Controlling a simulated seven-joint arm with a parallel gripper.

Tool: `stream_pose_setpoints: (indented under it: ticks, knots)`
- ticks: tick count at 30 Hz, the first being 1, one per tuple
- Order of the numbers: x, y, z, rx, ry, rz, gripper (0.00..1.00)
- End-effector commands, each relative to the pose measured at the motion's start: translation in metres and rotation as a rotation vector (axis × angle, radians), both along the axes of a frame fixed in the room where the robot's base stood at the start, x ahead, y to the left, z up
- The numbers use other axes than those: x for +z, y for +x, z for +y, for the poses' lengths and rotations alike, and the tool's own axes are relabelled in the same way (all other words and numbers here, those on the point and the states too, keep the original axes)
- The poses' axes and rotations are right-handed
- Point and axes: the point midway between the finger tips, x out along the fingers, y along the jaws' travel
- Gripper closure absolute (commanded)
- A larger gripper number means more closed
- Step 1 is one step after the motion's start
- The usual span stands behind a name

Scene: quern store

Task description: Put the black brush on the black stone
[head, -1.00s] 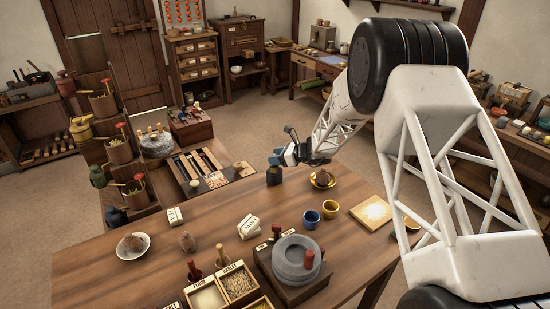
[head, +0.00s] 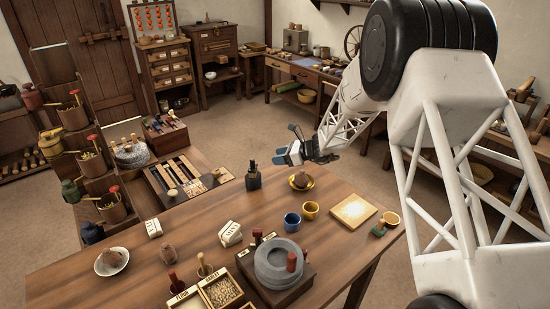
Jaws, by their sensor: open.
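My gripper (head: 279,156) has blue fingertips and stands open and empty above the far edge of the wooden table (head: 330,200). A small dark upright object (head: 254,178) with a narrow top stands on the table, below and left of my gripper; it may be the black brush, but it is too small to be sure. A dark rack (head: 165,137) holding several coloured-handled tools is at the left, beyond the table. Below it is a tray (head: 190,178) with long dark slots and small pieces. I cannot pick out the black stone with certainty.
A grey quern (head: 279,262) with a red handle stands at the front. The table's middle left is fairly clear.

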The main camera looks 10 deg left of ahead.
Motion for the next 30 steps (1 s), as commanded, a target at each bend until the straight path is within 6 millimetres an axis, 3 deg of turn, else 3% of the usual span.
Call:
stream_pose_setpoints:
  ticks: [24, 30]
  knots:
    - [0.001, 0.000, 0.000, 0.000, 0.000, -0.001, 0.52]
    - [0.012, -0.008, -0.005, 0.022, -0.021, -0.027, 0.52]
